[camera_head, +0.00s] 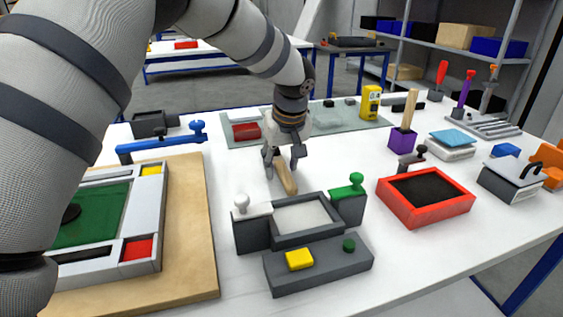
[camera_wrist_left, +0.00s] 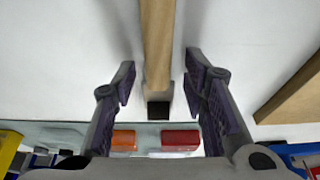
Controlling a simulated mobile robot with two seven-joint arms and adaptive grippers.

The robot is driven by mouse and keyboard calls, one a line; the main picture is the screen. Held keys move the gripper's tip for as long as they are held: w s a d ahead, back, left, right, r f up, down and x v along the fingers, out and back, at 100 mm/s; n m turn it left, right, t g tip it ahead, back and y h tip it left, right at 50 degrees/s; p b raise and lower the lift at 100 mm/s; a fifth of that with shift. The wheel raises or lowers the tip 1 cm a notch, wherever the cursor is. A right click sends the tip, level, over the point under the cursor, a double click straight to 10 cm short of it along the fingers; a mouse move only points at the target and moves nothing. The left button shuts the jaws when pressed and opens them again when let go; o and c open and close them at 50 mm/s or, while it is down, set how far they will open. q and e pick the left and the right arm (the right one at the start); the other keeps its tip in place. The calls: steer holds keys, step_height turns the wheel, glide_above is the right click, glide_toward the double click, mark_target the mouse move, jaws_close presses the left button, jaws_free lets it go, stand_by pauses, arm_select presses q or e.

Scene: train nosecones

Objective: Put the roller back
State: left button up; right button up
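A light wooden handle (camera_head: 287,179) lies on the white table below my left gripper (camera_head: 281,164). In the left wrist view the handle (camera_wrist_left: 158,45) runs between the fingers and ends in a grey collar with a black tip. The left gripper's fingers (camera_wrist_left: 160,95) are open, with a gap on each side of the handle. I cannot tell whether this handle belongs to the roller. A red, rounded piece (camera_head: 247,131) rests on the glass plate (camera_head: 335,121) behind the gripper. My right gripper is not in view.
A grey tray unit (camera_head: 318,267) with a yellow and a green button stands in front of the handle. A wooden board (camera_head: 197,250) with a framed green panel is at left. A red-rimmed tray (camera_head: 430,210) and a purple holder (camera_head: 402,139) stand at right.

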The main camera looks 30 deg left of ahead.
arm_select(q)
steer(key=v, duration=1.2)
steer(key=shift+p, duration=0.4)
